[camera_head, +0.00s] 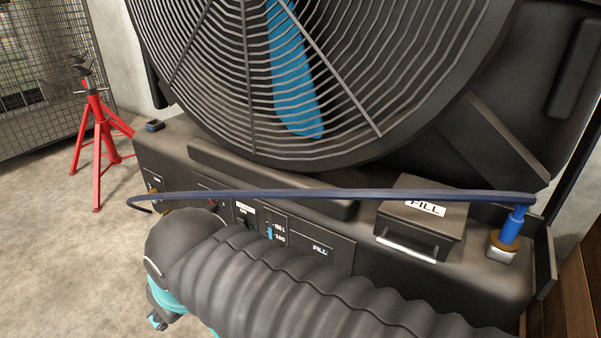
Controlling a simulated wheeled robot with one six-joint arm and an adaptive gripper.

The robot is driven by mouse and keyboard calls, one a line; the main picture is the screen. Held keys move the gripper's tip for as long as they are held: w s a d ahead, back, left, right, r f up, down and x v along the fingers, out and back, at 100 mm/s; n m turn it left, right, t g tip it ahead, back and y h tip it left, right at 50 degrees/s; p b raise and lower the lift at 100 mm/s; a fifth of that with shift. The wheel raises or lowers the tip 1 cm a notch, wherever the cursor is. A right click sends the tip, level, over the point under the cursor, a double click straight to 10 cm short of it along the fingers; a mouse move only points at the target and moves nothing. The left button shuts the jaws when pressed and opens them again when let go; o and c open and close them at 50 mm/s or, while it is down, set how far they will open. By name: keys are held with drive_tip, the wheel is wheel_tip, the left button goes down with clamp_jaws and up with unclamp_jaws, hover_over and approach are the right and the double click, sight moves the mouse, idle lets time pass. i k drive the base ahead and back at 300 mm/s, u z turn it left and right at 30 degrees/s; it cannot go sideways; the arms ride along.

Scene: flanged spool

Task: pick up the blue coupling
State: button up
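The blue coupling (511,226) is at the far right, on top of the machine housing. It stands nearly upright at the right end of a dark blue hose (330,195). Its lower end meets a brass-coloured collar (504,244) on a pale metal base (501,255); whether it is locked there cannot be told. My arm, in a black ribbed sleeve with teal parts, crosses the lower foreground. My gripper's fingers are not visible, and nothing is seen touching the coupling.
A black fan machine (300,165) with a large round grille fills the middle. A lidded FILL box (422,225) with a pale handle stands left of the coupling. The hose arches across the front and curls down at left. A red stand (97,140) is on open floor.

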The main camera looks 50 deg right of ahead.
sight(505, 239)
drive_tip(key=z, duration=3.3)
drive_tip(key=k, duration=0.15)
drive_tip(key=z, duration=1.9)
drive_tip(key=k, duration=1.1)
drive_tip(key=u, duration=1.6)
drive_tip(key=i, duration=0.5)
drive_tip(key=u, duration=0.1)
